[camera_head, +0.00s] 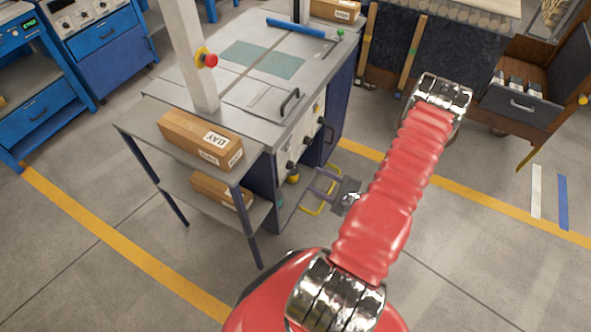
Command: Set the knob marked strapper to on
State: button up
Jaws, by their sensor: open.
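A grey machine (262,100) with a worktop stands left of centre. Its right-hand side carries a light control panel (298,148) with several small dark knobs, one (290,166) low near the front corner and another (320,119) farther back. The markings are too small to read, so I cannot tell which knob is the strapper or how it is set. My gripper (303,196) is open and empty, low beside the machine, its fingers pointing left towards the lower part of the panel side. It looks apart from the knobs. My red arm hides part of the floor behind it.
A red emergency button (208,60) sits on a pale post. Cartons (190,136) lie on a side shelf at the machine's front. Blue benches stand at left, an open drawer (520,103) at right.

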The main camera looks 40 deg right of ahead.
aim_at(294, 168)
jog(key=x, duration=1.1)
jog(key=shift+w+f, duration=0.1)
jog(key=c, duration=1.1)
jog(key=shift+o, duration=0.2)
jog(key=shift+a, duration=0.15)
